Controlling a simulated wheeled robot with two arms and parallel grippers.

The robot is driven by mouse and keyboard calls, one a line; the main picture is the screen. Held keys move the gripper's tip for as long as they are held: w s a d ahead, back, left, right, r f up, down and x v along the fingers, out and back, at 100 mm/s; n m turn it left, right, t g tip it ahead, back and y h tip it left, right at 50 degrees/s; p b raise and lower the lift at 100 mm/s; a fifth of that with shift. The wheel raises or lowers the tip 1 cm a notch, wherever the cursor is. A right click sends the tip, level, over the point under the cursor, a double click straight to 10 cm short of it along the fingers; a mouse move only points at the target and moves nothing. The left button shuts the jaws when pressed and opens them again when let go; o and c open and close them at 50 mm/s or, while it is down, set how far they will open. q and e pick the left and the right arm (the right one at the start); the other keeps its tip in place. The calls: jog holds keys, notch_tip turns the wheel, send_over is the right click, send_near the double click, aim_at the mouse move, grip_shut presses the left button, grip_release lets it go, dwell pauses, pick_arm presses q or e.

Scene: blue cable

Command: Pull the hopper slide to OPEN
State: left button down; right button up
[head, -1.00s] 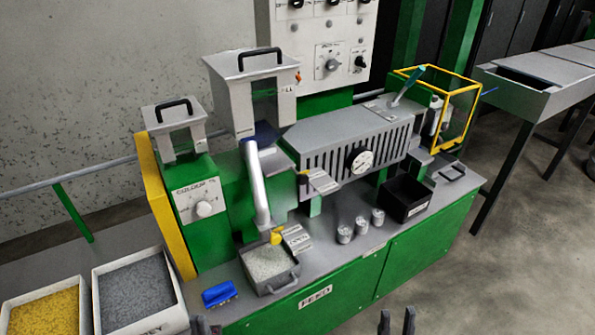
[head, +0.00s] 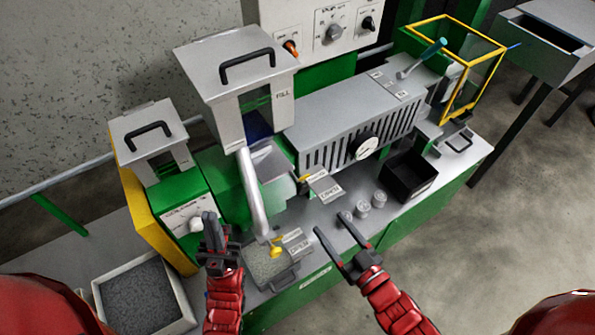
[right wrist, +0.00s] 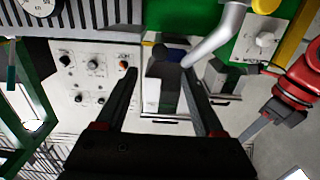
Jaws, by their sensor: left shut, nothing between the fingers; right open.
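The large grey hopper (head: 230,85) with a black handle and a FILL mark stands at upper middle in the head view. Below it a white pipe (head: 252,190) runs down to a yellow piece (head: 275,250) above a tray of pale pellets (head: 265,262). A small labelled plate (head: 325,187) with a yellow tab (head: 303,178) sticks out right of the pipe. I cannot tell which part is the slide. My left gripper (head: 210,218) is shut and empty, left of the pipe. My right gripper (head: 331,224) is open and empty, in front of the plate; its fingers also show in the right wrist view (right wrist: 160,78).
A smaller hopper (head: 150,140) stands on the left. A slotted grey barrel (head: 345,125) with a round gauge (head: 367,148) runs to the right. Several metal cups (head: 363,208) and a black bin (head: 408,177) stand on the bench. A grey pellet bin (head: 145,295) is at lower left.

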aim_at(297, 179)
jog(key=x, duration=1.5)
jog(key=shift+r, duration=0.1)
jog(key=shift+w+a, duration=0.3)
jog(key=shift+w, duration=0.1)
grip_shut()
dwell(0.5)
